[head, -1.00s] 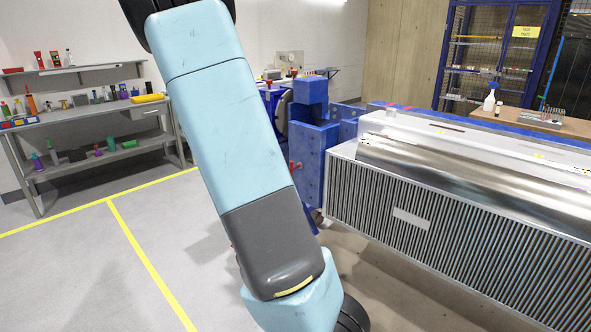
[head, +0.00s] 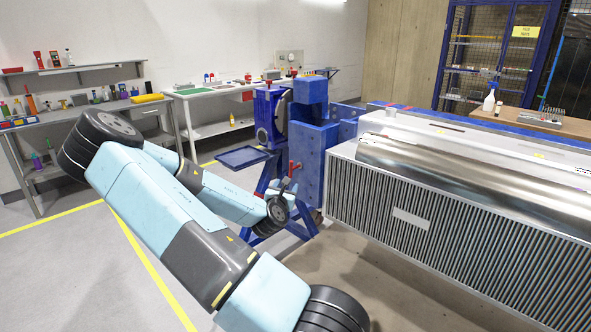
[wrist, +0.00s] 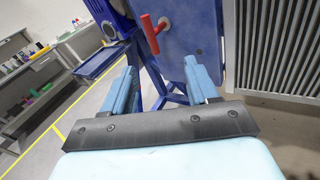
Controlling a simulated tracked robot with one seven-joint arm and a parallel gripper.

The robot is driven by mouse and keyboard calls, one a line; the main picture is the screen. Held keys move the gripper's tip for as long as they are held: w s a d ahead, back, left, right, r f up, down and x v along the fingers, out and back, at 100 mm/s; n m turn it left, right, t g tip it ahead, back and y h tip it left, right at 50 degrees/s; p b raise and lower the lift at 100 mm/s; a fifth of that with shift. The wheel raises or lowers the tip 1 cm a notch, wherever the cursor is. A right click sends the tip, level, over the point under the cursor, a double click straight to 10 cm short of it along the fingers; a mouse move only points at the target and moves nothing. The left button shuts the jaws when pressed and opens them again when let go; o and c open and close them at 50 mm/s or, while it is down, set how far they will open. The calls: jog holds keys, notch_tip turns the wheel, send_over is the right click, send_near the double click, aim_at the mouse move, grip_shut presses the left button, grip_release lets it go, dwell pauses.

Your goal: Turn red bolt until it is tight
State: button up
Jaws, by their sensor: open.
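The red bolt (wrist: 152,34) has a T-shaped handle and sticks out of the blue plate of the rotary jig (wrist: 190,45) in the wrist view. In the head view the red bolt (head: 293,166) shows small on the jig's near blue block. My gripper (wrist: 160,76) is open, its two blue fingers apart with nothing between them. The bolt lies ahead of the fingertips, slightly left of the middle, and looks clear of both fingers. In the head view my gripper (head: 288,186) is small, just below the bolt; its fingers are hard to make out.
A large ribbed metal part (head: 440,190) is mounted on the jig at the right. A blue tray (head: 244,157) sits left of the jig's blue stand. Workbenches (head: 205,92) with tools line the back wall. The floor at left is open, with yellow lines.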

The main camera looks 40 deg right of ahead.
aim_at(294, 168)
jog(key=shift+n+t, duration=0.3)
jog(key=shift+n, duration=0.3)
jog(key=x, duration=0.9)
jog(key=r+x, duration=0.1)
jog(key=x, duration=0.4)
jog(key=shift+w, duration=0.1)
jog(key=c, duration=0.9)
jog(key=shift+d+r, duration=0.2)
jog(key=shift+a+f+h, duration=0.1)
jog(key=shift+f+h, duration=0.05)
jog(key=shift+h, duration=0.15)
